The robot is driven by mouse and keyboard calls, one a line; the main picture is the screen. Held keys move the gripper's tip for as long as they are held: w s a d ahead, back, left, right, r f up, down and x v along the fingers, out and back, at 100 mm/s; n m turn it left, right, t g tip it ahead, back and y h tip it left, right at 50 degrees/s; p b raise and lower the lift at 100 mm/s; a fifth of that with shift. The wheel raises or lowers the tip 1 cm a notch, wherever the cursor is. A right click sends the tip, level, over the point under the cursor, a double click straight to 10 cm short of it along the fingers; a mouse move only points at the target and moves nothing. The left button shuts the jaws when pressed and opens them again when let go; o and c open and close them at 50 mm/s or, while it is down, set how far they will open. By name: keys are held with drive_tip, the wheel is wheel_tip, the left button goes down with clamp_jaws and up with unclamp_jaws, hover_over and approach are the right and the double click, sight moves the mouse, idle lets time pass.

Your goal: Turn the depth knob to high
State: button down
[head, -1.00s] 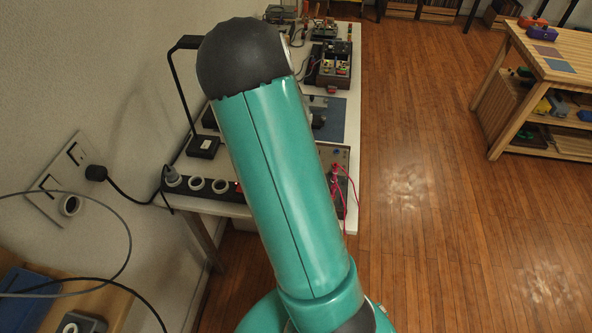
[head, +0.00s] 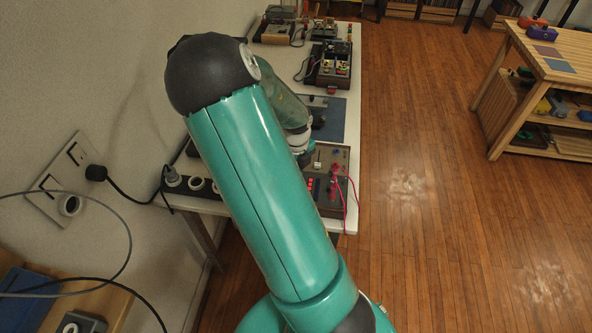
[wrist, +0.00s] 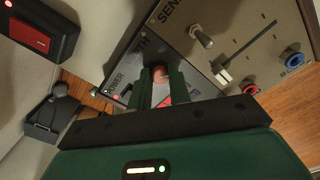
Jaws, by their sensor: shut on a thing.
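In the wrist view the instrument box (wrist: 205,62) has a grey panel and a dark panel, with lettering ending in "TH" and the word "POWER". My gripper (wrist: 161,78) is shut on a reddish-brown knob (wrist: 160,72) beside the "TH" lettering, taken as the depth knob. The fingers cover most of the knob, so its pointer and setting cannot be read.
A metal toggle (wrist: 201,37), a slider (wrist: 223,76), a red socket (wrist: 249,88) and a blue socket (wrist: 291,57) are close by on the panel. Red leads (head: 352,190) hang at the bench edge. A power strip (head: 196,184) lies at left. Open wooden floor (head: 430,190) is to the right.

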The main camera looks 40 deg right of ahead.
drive_tip(key=shift+m, duration=0.6)
drive_tip(key=c, duration=1.3)
unclamp_jaws()
drive_tip(key=shift+r, duration=0.1)
wheel_tip(320, 180, up, 14)
drive_tip(key=shift+f, duration=0.2)
